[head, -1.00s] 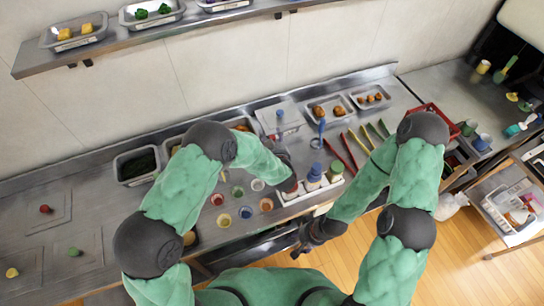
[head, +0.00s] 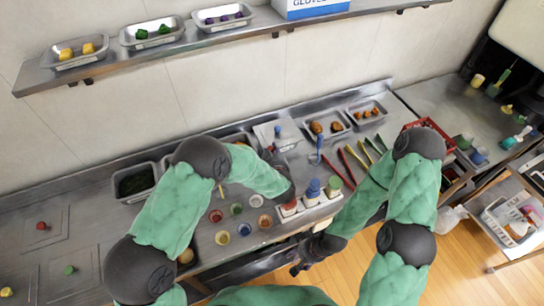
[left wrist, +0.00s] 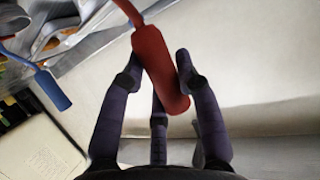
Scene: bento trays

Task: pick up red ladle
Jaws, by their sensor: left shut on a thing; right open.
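My left gripper (left wrist: 160,75) is shut on the thick red handle of the red ladle (left wrist: 160,65). The handle runs up and out of the top of the left wrist view, so the ladle's bowl is not seen there. In the head view my left gripper (head: 286,186) is over the counter, just behind the red-topped bottle, and its own arm largely hides it and the held ladle. My right gripper (head: 303,262) is open and empty at the counter's front edge, above the wooden floor.
A white rack (head: 312,206) holds red, blue and green-topped bottles. Several small cups (head: 245,229) stand to its left. A blue ladle (head: 318,150) and red, yellow and green utensils (head: 356,157) lie behind. A second blue handle shows in the left wrist view (left wrist: 52,90).

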